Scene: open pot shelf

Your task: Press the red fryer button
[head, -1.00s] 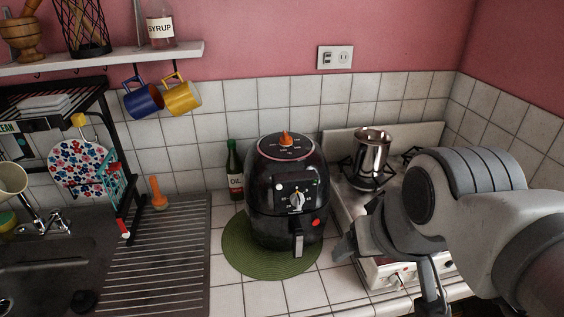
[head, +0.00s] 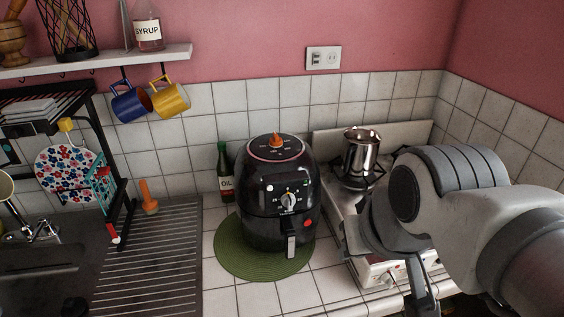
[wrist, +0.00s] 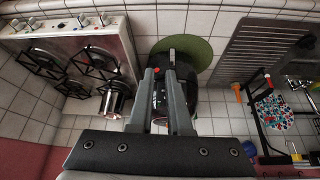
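The black air fryer (head: 262,190) stands upright on a round green mat (head: 236,262). Its red button (head: 308,223) is on the right of the front, below and right of the white dial (head: 289,201). My gripper (head: 388,268) is to the right of the fryer and apart from the button in the head view. In the wrist view, my gripper (wrist: 160,73) has two fingers with a narrow gap between them and nothing held.
The stove (head: 376,271) is right of the fryer, with a metal pot (head: 361,157) on it. A dark oil bottle (head: 225,178) stands behind the fryer on the left. A ribbed drainboard (head: 150,265) and dish rack (head: 112,190) are left. Tiles in front are clear.

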